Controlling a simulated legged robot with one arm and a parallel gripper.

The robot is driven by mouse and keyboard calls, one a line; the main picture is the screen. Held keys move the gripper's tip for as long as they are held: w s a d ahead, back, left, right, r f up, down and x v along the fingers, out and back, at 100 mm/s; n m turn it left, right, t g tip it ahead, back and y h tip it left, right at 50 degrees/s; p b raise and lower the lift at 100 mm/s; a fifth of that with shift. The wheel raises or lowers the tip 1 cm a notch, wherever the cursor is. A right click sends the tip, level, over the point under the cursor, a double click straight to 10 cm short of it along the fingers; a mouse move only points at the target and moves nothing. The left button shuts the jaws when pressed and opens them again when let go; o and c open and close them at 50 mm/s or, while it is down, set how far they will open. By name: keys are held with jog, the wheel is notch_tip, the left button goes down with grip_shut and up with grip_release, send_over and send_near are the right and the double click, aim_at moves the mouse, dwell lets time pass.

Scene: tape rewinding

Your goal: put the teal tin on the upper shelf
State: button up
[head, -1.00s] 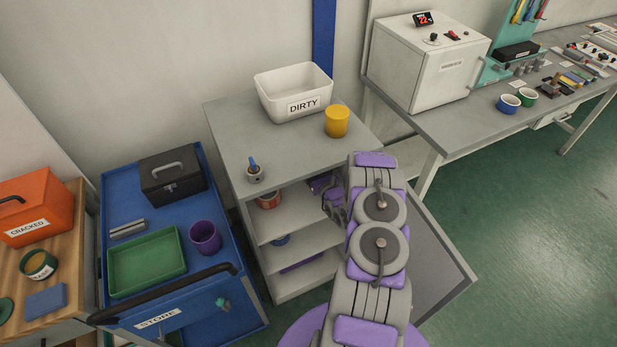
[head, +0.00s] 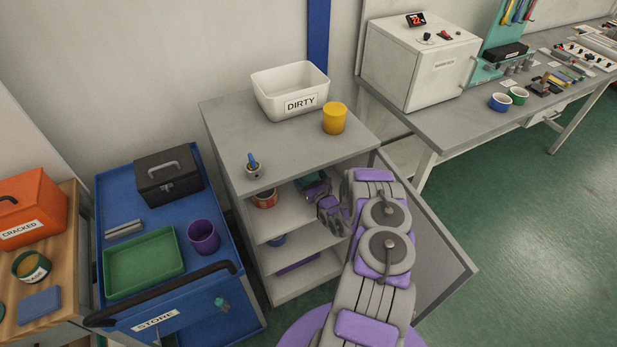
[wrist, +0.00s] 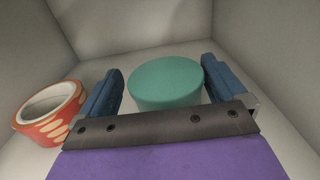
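The teal tin (wrist: 166,82) stands between my gripper's two blue fingers in the wrist view, with narrow gaps at its sides. My gripper (wrist: 163,88) is open around it, and the tin's lower front is hidden by the gripper's dark plate. In the head view my gripper (head: 318,192) reaches into the cabinet's upper compartment, and a bit of teal (head: 311,181) shows at its end. The upper shelf (head: 285,214) is the board under the cabinet top.
An orange tape roll (wrist: 50,112) sits left of my gripper on the same shelf; it shows in the head view (head: 264,199). Pale walls close in around the compartment.

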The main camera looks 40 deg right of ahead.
jog(key=shift+d+f, duration=0.2)
jog(key=shift+d, duration=0.3)
jog(key=shift+s+d+f, duration=0.1)
jog(key=shift+s+d, duration=0.1)
jog(key=shift+s, duration=0.05)
jog(key=p+v, duration=0.2)
jog(key=v, duration=0.8)
jog(key=shift+s+a, duration=0.1)
jog(key=shift+a, duration=0.1)
jog(key=shift+s, duration=0.55)
jog(key=shift+s+a, duration=0.1)
jog(key=shift+a, duration=0.25)
jog(key=shift+d, duration=0.15)
